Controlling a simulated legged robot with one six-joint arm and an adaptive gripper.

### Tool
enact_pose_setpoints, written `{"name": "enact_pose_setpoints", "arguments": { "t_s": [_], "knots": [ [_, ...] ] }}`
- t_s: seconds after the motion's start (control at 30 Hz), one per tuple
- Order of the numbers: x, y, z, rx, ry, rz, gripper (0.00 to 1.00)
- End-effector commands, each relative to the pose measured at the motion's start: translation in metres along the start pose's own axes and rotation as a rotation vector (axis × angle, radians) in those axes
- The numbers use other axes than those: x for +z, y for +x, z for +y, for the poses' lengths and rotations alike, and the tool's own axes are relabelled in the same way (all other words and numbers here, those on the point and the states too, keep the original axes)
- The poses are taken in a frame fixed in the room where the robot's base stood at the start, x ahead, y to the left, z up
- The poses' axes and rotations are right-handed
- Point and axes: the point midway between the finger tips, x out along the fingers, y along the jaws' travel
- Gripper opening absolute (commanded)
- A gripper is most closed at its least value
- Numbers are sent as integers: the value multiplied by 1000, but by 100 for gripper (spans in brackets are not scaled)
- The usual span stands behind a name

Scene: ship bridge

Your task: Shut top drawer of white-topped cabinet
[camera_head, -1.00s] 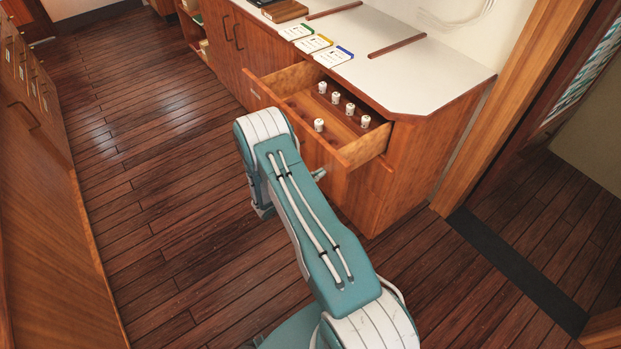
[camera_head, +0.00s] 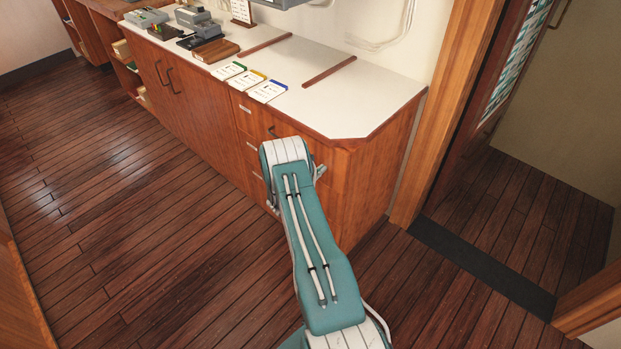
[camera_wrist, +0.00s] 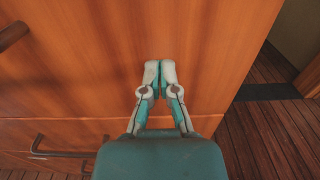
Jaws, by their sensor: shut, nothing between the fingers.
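The white-topped cabinet (camera_head: 375,165) stands along the wall in the head view. Its top drawer (camera_head: 257,119) looks flush with the cabinet front, with no open interior showing. Part of the drawer front is hidden behind my arm. A dark handle (camera_head: 272,131) shows on it just above my arm. In the wrist view my gripper (camera_wrist: 160,65) is shut and empty, its fingertips together in front of a wooden front panel (camera_wrist: 215,50). I cannot tell whether the tips touch the wood. My gripper is hidden in the head view.
Cards (camera_head: 268,91) and wooden strips (camera_head: 330,72) lie on the white top, with devices (camera_head: 147,17) farther left. A lower drawer handle (camera_wrist: 50,152) shows in the wrist view. A doorway with a dark sill (camera_head: 480,268) is at right. Floor (camera_head: 130,220) at left is clear.

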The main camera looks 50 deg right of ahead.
Motion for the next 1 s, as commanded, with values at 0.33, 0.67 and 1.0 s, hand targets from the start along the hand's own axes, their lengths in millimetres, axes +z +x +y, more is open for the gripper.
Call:
{"name": "enact_pose_setpoints", "arguments": {
  "t_s": [0.33, 0.67, 1.0],
  "knots": [
    [6, 1, 1, 0, 1, -10, 0],
    [4, 3, 0, 1, 2, -5, 0],
    [1, -39, 4, 8, -2, -3, 0]
  ]
}}
